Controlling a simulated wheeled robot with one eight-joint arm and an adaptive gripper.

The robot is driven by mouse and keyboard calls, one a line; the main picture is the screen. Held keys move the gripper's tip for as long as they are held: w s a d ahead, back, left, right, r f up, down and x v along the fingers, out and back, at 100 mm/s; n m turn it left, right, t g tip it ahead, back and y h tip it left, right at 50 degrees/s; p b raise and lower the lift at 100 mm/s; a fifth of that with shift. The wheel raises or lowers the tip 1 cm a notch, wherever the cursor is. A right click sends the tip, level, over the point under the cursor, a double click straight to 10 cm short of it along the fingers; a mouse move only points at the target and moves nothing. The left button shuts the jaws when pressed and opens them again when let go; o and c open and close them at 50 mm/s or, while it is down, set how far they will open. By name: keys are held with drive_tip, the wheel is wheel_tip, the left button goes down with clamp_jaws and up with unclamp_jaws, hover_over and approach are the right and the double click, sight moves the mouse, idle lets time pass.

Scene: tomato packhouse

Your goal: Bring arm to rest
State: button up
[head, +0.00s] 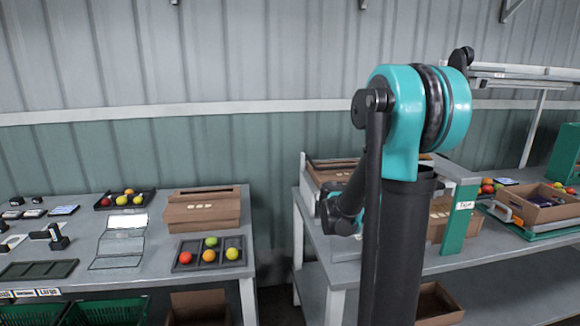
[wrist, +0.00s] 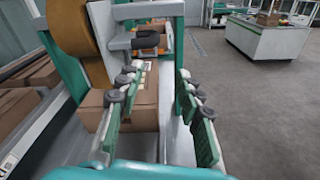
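My arm rises folded in the right half of the head view, with a teal joint at the top of a black column. My gripper (wrist: 158,76) shows in the wrist view with its two green-padded fingers spread apart. Nothing shows between the fingers. A cardboard box (wrist: 145,105) stands beyond them on a grey bench with a teal-framed machine. I cannot make out the gripper in the head view, where my arm covers part of the right bench.
The left table (head: 80,262) holds a divided tray (head: 188,262) of tomatoes, a brown carton (head: 203,211) and small devices. The right bench (head: 352,268) holds cartons and an open box (head: 535,212). In the wrist view, open floor (wrist: 255,105) lies to the right, before a white counter (wrist: 275,45).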

drive_tip(key=s+a+f+m+t+y, duration=0.1)
drive_tip(key=s+a+f+m+y, duration=0.15)
drive_tip(key=f, duration=0.25)
drive_tip(key=s+a+f+m+y, duration=0.1)
drive_tip(key=s+f+m+y, duration=0.15)
drive_tip(key=s+f, duration=0.2)
drive_tip(key=s+a+f+m+t+y, duration=0.1)
drive_tip(key=s+a+f+m+y, duration=0.4)
drive_tip(key=a, duration=0.5)
drive_tip(key=s+a+f+m+y, duration=0.4)
drive_tip(key=a+f+y, duration=0.3)
drive_tip(key=a, duration=0.3)
drive_tip(key=shift+s+a+f+m+t, duration=0.2)
drive_tip(key=shift+s+a+m+t, duration=0.15)
drive_tip(key=shift+m, duration=0.55)
drive_tip(key=shift+d, duration=0.1)
